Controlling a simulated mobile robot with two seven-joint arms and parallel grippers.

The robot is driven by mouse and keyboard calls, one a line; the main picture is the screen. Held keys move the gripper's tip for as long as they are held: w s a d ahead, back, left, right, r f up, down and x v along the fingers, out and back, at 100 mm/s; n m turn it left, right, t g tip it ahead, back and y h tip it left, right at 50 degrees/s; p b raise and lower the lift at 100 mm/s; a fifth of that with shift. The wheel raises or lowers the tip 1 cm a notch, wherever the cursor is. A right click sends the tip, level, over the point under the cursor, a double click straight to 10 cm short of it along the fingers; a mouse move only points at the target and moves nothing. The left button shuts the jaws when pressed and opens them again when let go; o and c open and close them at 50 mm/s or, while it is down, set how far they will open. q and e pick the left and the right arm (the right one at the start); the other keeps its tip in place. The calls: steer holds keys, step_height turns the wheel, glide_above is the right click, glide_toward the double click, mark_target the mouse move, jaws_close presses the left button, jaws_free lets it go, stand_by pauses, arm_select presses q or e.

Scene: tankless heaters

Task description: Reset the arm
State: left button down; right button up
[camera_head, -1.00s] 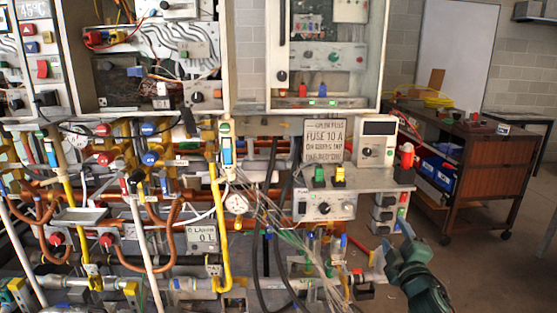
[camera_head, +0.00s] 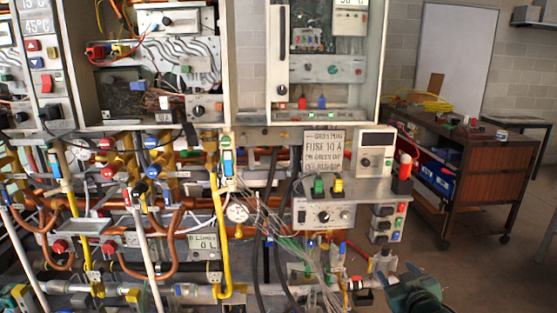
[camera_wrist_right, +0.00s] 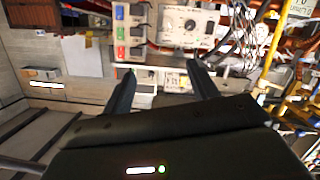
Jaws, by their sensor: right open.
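My right gripper (camera_head: 398,284) is green-grey and shows at the bottom edge of the head view, right of centre, in front of the lower pipework. In the right wrist view its two dark fingers (camera_wrist_right: 163,80) stand well apart, with nothing seen between them but the panel behind. The gripper is open and empty. Most of the right arm is cut off by the bottom edge. My left arm and gripper do not show.
A heater rig with a control box (camera_head: 325,214), a fuse sign (camera_head: 324,151), copper pipes, yellow pipes and loose wires (camera_head: 290,236) fills the left and middle. A brown cart (camera_head: 480,186) stands at the right. The floor (camera_head: 490,275) before the cart is clear.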

steer(key=s+a+f+g+y, duration=0.1)
steer(key=s+a+f, duration=0.3)
steer(key=s+f, duration=0.25)
steer(key=s+a+f+g+y, duration=0.1)
steer(key=s+a+f, duration=0.35)
steer(key=s, duration=0.35)
steer(key=s+a+f+g, duration=0.1)
steer(key=s+a, duration=0.2)
steer(key=s, duration=0.5)
steer(key=s+a+f+g+y, duration=0.1)
steer(key=s+a+f, duration=0.1)
steer(key=s, duration=0.7)
steer(key=shift+s+a+f+m+g, duration=0.3)
steer(key=shift+a+g, duration=0.1)
steer(key=shift+a, duration=0.25)
steer(key=shift+w+r, duration=0.1)
